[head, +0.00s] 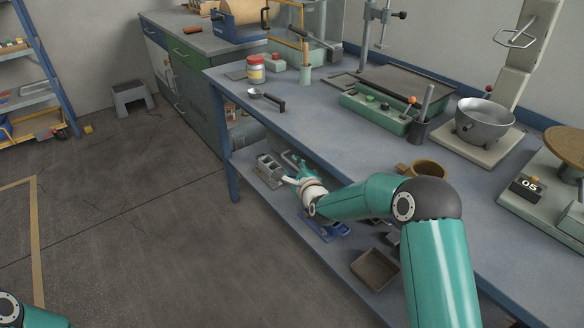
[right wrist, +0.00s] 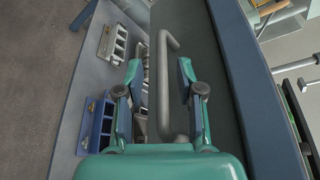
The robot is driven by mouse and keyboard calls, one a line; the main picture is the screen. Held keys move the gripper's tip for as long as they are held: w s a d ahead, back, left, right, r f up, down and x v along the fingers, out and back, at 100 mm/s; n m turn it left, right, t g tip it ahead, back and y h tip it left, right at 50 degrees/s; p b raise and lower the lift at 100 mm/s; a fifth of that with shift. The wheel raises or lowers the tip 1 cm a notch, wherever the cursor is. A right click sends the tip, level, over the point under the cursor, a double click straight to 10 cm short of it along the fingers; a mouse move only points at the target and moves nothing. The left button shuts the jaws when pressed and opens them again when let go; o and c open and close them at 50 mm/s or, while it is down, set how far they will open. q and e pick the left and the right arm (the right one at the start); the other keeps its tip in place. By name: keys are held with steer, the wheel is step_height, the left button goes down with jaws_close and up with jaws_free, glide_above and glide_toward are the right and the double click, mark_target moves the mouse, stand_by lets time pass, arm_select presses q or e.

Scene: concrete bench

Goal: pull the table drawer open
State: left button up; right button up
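The table drawer's dark grey front (right wrist: 193,32) faces my right wrist camera, with a long grey bar handle (right wrist: 164,85) on it. My right gripper (right wrist: 157,70) is open, one finger on each side of the handle, with visible gaps between fingers and bar. In the head view my right gripper (head: 300,175) is small, just under the front edge of the blue-grey table (head: 330,140). There the arm and the tabletop edge hide most of the drawer front. I see no gap showing the drawer pulled out. My left gripper is out of view.
A lower shelf (head: 300,232) holds a grey holder (head: 270,170), a blue holder (head: 325,228) and a brown tray (head: 375,268). The floor (head: 140,220) in front is clear.

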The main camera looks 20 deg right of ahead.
steer(key=shift+w, duration=0.3)
jaws_close()
steer(key=shift+f, duration=0.1)
